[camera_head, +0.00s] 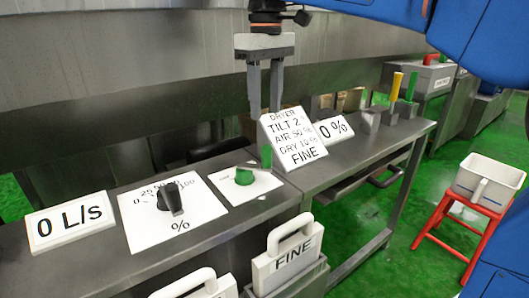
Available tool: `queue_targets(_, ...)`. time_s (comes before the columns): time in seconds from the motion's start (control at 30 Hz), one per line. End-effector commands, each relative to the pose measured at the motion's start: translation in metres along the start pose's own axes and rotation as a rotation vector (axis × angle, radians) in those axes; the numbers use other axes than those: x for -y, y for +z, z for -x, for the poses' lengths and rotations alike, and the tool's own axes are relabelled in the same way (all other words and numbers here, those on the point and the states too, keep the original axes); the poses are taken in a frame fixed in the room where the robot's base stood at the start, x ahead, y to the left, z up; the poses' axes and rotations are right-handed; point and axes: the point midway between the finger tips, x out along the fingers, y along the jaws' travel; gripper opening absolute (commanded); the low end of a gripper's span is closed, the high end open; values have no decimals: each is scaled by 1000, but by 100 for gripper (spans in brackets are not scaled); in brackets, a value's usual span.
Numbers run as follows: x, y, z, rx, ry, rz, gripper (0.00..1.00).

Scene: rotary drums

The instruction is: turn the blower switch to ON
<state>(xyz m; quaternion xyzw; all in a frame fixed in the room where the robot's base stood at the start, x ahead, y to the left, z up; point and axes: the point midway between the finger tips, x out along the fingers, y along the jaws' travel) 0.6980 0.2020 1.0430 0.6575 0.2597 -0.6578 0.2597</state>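A green rotary switch (244,177) sits on a small white plate (262,188) on the steel bench. Small lettering at the plate's left is too tiny to read, and none of it can be made out as ON. An upright green piece (266,155) stands just right of the knob; I cannot tell if it belongs to the switch. My gripper (265,112) points down above and behind the plate, beside the sign. Its two fingers are apart with a narrow gap, and nothing shows between them. It appears clear of the switch.
A black dial (170,198) marked % and a "0 L/s" sign (69,221) stand at left. A tilted "DRYER" sign (293,138) stands close by the gripper. A "FINE" container (287,255) is in front. A red stool (468,222) with a white bin (487,182) stands right.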

Motion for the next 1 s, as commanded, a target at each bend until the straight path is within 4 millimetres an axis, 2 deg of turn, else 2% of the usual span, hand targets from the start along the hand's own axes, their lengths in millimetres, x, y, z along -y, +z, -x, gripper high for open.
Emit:
queue_targets(0.2,0,1,-40,2,0,0,40)
queue_targets(0.6,0,1,-106,2,0,0,40)
queue_targets(0.8,0,0,-125,0,0,0,40)
queue_targets(1.0,0,0,-130,0,0,0,40)
